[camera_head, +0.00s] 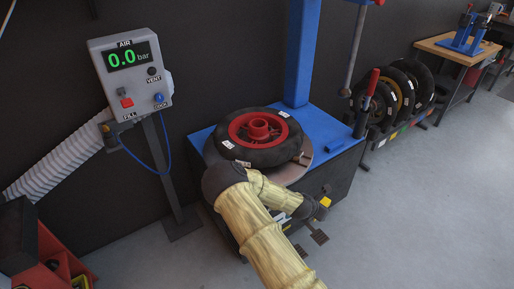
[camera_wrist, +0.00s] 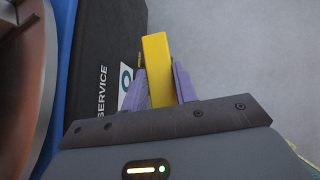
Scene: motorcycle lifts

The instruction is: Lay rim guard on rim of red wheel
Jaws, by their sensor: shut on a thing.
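The red wheel (camera_head: 258,127) lies flat in its black tyre on the turntable of the blue tyre machine. Its red rim and hub face up. My gripper (camera_wrist: 159,88) has purple fingers and is shut on a yellow block, which I take as the rim guard (camera_wrist: 157,65). The guard also shows in the head view (camera_head: 325,202), low beside the machine's front right side, apart from the wheel. My arm hides most of the gripper in the head view. In the wrist view the guard's far end points up the picture, over grey floor.
The machine's blue top (camera_head: 338,136) carries a blue column (camera_head: 299,55) behind the wheel. A grey air box (camera_head: 130,72) reading 0.0 bar stands at left. Pedals (camera_head: 319,237) are below the machine. Several tyres (camera_head: 408,84) stand in a rack at right. The right floor is clear.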

